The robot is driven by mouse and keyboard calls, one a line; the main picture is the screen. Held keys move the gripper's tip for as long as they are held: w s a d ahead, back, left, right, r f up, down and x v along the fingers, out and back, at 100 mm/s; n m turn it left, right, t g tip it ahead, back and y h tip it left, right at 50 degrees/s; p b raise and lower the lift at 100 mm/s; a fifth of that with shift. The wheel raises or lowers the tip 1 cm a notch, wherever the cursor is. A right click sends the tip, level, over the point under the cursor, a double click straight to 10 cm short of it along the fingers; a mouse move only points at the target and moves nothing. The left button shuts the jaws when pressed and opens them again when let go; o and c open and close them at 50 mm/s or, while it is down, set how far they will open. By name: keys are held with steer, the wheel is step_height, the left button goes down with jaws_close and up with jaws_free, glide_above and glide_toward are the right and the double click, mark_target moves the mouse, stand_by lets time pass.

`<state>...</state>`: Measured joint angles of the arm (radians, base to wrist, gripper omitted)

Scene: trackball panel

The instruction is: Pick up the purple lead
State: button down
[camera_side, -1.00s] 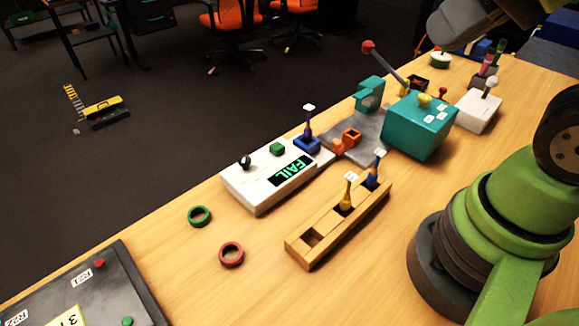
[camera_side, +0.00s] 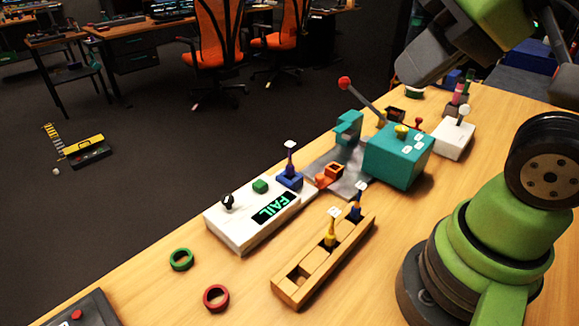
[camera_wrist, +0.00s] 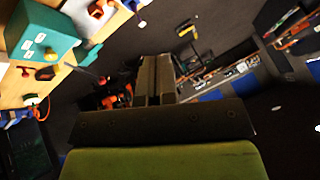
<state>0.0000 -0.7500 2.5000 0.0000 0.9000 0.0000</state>
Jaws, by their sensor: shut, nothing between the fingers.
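The purple lead (camera_side: 291,163) stands upright with a white tag on top, in a blue socket (camera_side: 289,180) at the far end of the white tester (camera_side: 237,222). The tester's display reads FAIL in green. My gripper (camera_side: 412,68) is high at the upper right in the side view, above the teal box and well away from the lead. In the wrist view its fingers (camera_wrist: 154,72) are together with nothing between them. A blue piece at that view's top edge may be the socket; the lead is not clear there.
A wooden rack (camera_side: 290,291) holds a yellow lead (camera_side: 331,234) and a blue lead (camera_side: 357,206); its near slot is empty. The teal box (camera_side: 395,163) with a red-knobbed lever stands behind. A green ring (camera_side: 181,259) and red ring (camera_side: 216,298) lie on bare table.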

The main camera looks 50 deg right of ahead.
stand_by(0.4)
steer(key=c, duration=1.3)
jaws_free()
steer(key=shift+o, duration=0.2)
steer(key=shift+w, duration=0.1)
steer(key=n+g+h, duration=0.2)
steer(key=n+g, duration=0.3)
steer(key=g, duration=0.2)
glide_above(288, 143)
steer(key=s, duration=0.1)
step_height(288, 143, down, 12)
steer(key=shift+a+f, duration=0.1)
steer(key=shift+f, duration=0.05)
steer(key=f, duration=0.5)
steer(key=shift+w+f, duration=0.2)
steer(key=shift+w, duration=0.05)
steer(key=shift+w+f, duration=0.15)
steer(key=shift+f, duration=1.3)
steer(key=shift+w+f, duration=0.1)
steer(key=shift+f, duration=1.3)
